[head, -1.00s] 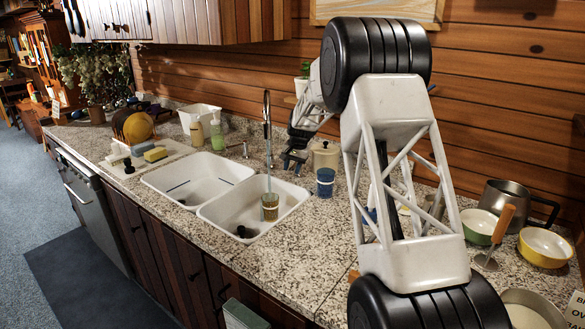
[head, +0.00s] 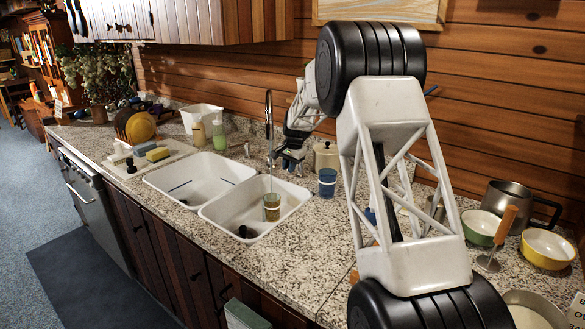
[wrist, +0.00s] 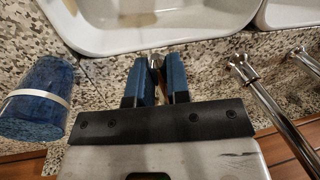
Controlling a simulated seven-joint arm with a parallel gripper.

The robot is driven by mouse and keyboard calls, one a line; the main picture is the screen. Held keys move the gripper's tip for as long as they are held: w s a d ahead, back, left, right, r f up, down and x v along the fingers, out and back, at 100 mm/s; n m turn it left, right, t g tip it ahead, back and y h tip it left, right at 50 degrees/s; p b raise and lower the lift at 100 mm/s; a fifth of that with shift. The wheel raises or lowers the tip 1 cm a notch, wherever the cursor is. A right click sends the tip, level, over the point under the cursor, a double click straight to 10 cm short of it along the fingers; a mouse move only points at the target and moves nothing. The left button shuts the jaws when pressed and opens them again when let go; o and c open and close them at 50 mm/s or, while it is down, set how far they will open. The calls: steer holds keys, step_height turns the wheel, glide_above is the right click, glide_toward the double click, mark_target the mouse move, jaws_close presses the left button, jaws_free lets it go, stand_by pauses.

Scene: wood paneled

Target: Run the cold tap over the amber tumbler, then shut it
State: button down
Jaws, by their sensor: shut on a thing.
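The amber tumbler (head: 272,207) stands upright in the right sink basin (head: 232,220), beneath the tall chrome spout (head: 268,112). A thin, pale stream (head: 270,180) appears to run from the spout down to the tumbler. My gripper (head: 287,160) is behind the right basin, just right of the spout. In the wrist view my gripper (wrist: 161,75) is shut on a small metal piece, the cold tap's handle (wrist: 154,62), mostly hidden between the blue fingers. The spout's base (wrist: 244,68) is beside it.
A blue tumbler (head: 327,183) stands close to my gripper on the counter; it also shows, with a pale band, in the wrist view (wrist: 38,98). Another tap handle (head: 246,149) is left of the spout. A lidded crock (head: 326,155) stands behind. The front counter is clear.

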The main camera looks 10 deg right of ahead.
steer(key=shift+w+a+m, duration=0.5)
steer(key=shift+a+m, duration=0.05)
steer(key=shift+m, duration=0.35)
steer(key=c, duration=1.1)
jaws_free()
steer(key=r, duration=0.1)
steer(key=s+r, duration=0.1)
steer(key=r, duration=0.1)
steer(key=shift+s+r, duration=0.35)
steer(key=shift+r, duration=0.05)
steer(key=s+r, duration=0.1)
steer(key=s, duration=1.3)
steer(key=shift+s+d, duration=0.15)
steer(key=shift+d, duration=0.25)
